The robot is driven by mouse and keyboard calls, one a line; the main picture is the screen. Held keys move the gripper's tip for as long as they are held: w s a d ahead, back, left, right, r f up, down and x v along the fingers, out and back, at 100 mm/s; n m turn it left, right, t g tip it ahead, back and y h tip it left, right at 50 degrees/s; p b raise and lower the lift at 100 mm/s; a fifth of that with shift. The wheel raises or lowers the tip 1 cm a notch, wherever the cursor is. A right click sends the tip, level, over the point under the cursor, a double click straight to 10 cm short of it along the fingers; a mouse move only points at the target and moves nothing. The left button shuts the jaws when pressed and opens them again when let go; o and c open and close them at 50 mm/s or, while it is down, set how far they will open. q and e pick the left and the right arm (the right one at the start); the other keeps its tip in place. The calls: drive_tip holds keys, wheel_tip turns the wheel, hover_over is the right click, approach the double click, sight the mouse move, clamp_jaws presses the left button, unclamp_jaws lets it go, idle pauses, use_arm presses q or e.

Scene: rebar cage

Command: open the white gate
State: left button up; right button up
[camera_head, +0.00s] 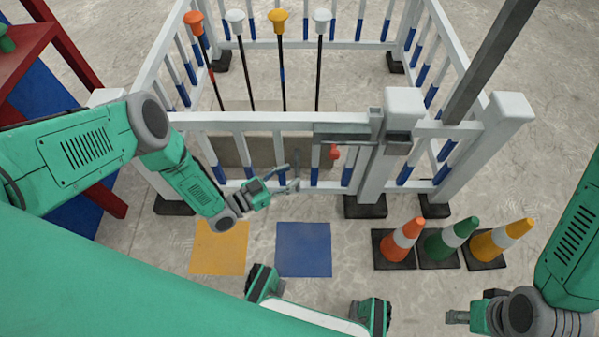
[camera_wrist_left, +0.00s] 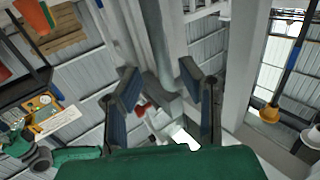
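The white gate (camera_head: 262,122) stands across the front of a white fenced pen, its top rail level and in line with the posts, so it looks closed. A grey latch (camera_head: 345,138) with a red knob (camera_head: 334,153) spans its right end to the thick white post (camera_head: 378,170). My left gripper (camera_head: 295,178) is open in front of the gate bars, left of and lower than the red knob, apparently empty. In the left wrist view its fingers (camera_wrist_left: 163,98) are spread, with a red part (camera_wrist_left: 143,108) beyond them. My right gripper (camera_head: 452,317) is at lower right, its finger gap unclear.
Orange, green and yellow cones (camera_head: 445,242) stand on the floor right of the gate. Yellow (camera_head: 219,248) and blue (camera_head: 303,250) floor squares lie in front. A red-framed rack (camera_head: 75,45) is at left. Several capped poles (camera_head: 279,50) stand inside the pen.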

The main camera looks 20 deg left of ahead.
sight(297, 170)
use_arm(q)
drive_tip(key=shift+b+x, duration=0.4)
drive_tip(key=shift+x, duration=1.3)
drive_tip(key=shift+a, duration=0.1)
clamp_jaws()
drive_tip(key=shift+a, duration=0.15)
